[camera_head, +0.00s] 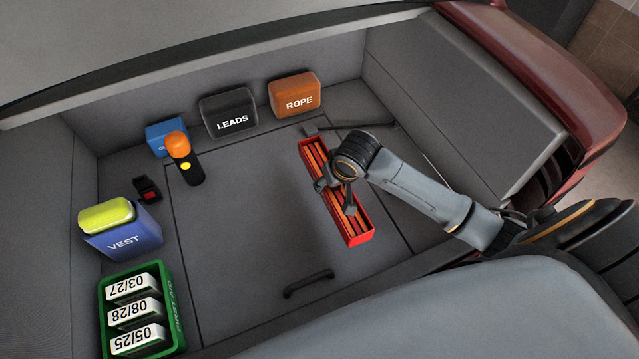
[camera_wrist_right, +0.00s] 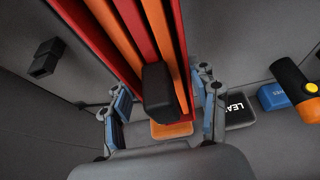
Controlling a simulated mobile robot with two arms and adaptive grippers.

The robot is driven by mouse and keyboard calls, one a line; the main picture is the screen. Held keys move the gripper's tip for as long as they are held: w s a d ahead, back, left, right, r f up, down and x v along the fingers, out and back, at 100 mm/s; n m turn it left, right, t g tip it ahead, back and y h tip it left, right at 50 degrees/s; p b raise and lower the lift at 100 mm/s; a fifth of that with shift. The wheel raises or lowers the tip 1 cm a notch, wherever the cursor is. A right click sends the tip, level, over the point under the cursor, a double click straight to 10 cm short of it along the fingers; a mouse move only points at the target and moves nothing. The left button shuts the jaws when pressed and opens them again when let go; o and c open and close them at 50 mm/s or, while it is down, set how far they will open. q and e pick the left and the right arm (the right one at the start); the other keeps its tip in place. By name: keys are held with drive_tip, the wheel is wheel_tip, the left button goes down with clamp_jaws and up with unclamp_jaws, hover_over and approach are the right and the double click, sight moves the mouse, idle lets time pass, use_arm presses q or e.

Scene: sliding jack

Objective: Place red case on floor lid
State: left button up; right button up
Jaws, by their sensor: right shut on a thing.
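The red case (camera_head: 359,237) is a long, open red box with orange and red strips inside. It lies over the right part of the grey floor lid (camera_head: 240,230), tilted in the picture. My right gripper (camera_head: 336,196) is shut on the case around its middle. In the right wrist view the case (camera_wrist_right: 120,30) runs up from between the two fingers, with a dark block (camera_wrist_right: 158,92) in front of it. I cannot tell whether the case touches the lid. The lid's dark handle (camera_head: 308,283) is near the front edge. My left gripper is not in view.
An orange ROPE bag (camera_head: 295,95), a black LEADS bag (camera_head: 229,113) and a blue box (camera_head: 160,137) line the back. An orange-topped torch (camera_head: 186,165) stands near them. A VEST bag (camera_head: 125,240) and a green crate (camera_head: 178,325) sit left. The lid's middle is clear.

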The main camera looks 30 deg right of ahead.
drive_tip(key=w+f, duration=0.6)
drive_tip(key=shift+w+d+f+b, duration=0.25)
drive_tip(key=shift+w+d+b, duration=0.05)
drive_tip(key=shift+b, duration=0.1)
drive_tip(key=shift+f, duration=1.6)
drive_tip(key=o, duration=1.2)
drive_tip(key=shift+f, duration=0.2)
drive_tip(key=shift+c, duration=0.2)
drive_tip(key=shift+s+r, duration=0.1)
drive_tip(key=shift+r, duration=0.4)
drive_tip(key=p+v, duration=0.1)
drive_tip(key=v, duration=1)
drive_tip(key=shift+r, duration=0.15)
